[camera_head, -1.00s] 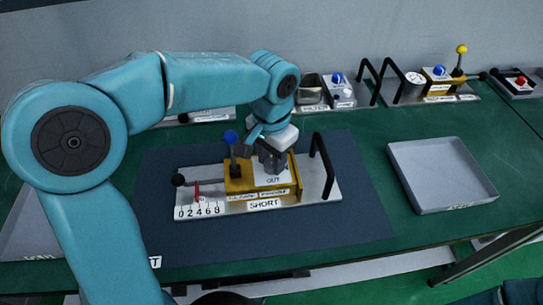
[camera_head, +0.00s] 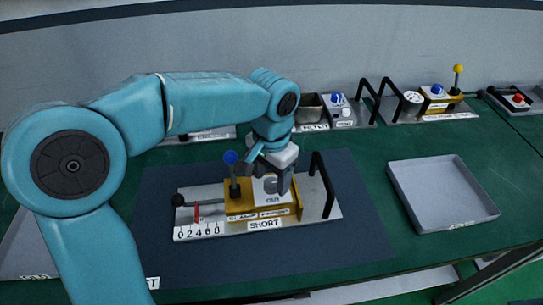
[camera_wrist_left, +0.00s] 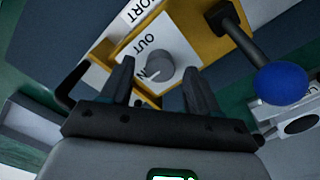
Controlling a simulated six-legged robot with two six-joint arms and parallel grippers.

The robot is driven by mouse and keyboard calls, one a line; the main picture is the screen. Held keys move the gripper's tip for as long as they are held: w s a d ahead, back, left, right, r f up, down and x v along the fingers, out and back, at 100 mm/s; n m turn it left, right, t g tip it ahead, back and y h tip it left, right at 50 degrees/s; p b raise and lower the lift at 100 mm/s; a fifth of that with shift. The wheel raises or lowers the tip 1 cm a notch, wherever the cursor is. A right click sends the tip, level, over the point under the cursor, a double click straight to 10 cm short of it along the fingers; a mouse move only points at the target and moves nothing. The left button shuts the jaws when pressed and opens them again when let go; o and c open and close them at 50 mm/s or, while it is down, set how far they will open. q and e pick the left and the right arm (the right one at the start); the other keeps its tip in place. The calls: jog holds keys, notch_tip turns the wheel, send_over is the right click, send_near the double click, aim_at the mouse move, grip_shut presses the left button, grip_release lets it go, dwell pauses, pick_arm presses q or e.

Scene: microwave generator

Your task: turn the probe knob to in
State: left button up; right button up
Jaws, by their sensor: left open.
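The probe knob (camera_wrist_left: 160,66) is a round grey knob on a white plate marked OUT and IN, set in a yellow block. Its pointer line is on the side toward the IN mark in the left wrist view. My left gripper (camera_wrist_left: 158,85) is open, with one finger on each side of the knob in the picture. I cannot tell whether the fingers touch it. My right gripper is not in view.
A blue-balled lever (camera_head: 231,158) stands left of the gripper, and a black handle (camera_head: 322,185) stands to its right. An empty grey tray (camera_head: 400,200) lies to the right on the green table. Other units line the back by the wall.

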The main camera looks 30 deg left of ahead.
aim_at(271, 183)
pick_arm(q)
notch_tip(271, 183, up, 16)
jog(key=p, duration=0.2)
jog(key=shift+s+f, duration=0.1)
dwell(0.5)
